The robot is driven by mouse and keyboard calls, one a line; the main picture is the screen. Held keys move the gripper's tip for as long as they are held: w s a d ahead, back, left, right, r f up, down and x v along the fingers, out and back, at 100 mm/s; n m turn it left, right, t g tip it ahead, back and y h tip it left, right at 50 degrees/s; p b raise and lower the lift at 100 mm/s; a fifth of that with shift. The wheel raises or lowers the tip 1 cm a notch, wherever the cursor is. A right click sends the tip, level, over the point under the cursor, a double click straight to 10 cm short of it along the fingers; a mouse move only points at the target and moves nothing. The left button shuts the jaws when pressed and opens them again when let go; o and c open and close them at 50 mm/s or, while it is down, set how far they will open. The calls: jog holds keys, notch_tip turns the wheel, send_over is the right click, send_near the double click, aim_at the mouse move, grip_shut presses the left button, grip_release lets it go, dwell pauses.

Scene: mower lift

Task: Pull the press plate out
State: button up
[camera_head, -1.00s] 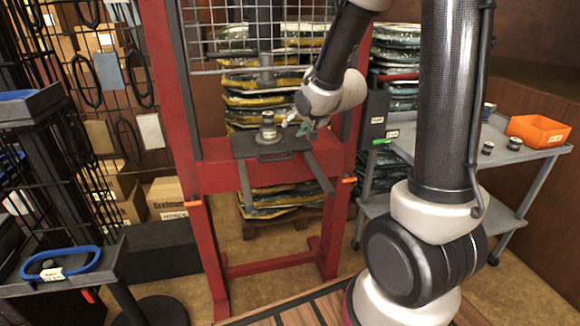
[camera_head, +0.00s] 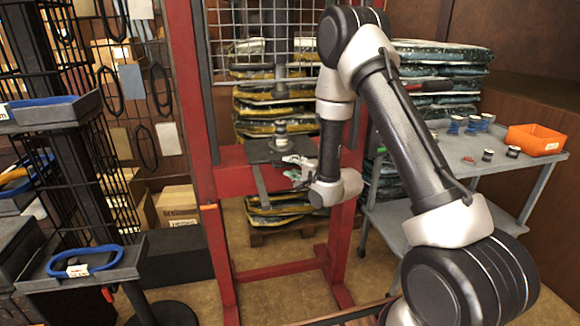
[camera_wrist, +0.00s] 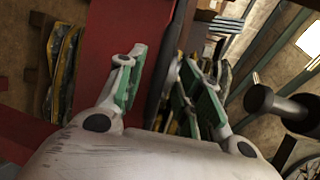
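The press plate (camera_head: 258,152) is a dark flat plate lying on rails at the red press frame (camera_head: 232,178). A small metal cylindrical part (camera_head: 281,138) stands on it. My gripper (camera_head: 297,168) is at the plate's right front side, and the arm hides part of that side. In the wrist view, the green-padded fingers (camera_wrist: 160,88) are apart, with a dark strip running between them. I cannot tell whether this strip is the plate or whether the pads touch it. A dark cylinder (camera_wrist: 285,105) shows at the right of the wrist view.
A grey cart (camera_head: 470,185) stands on the right with an orange bin (camera_head: 536,140) and several small parts. Stacked bags (camera_head: 440,75) are behind the press. On the left are a black rack and a tray holding a blue ring (camera_head: 85,262). Cardboard boxes (camera_head: 176,204) stand behind.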

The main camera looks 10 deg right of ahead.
jog(key=shift+x, duration=1.2)
jog(key=shift+c, duration=0.3)
grip_shut()
jog(key=shift+s, duration=0.15)
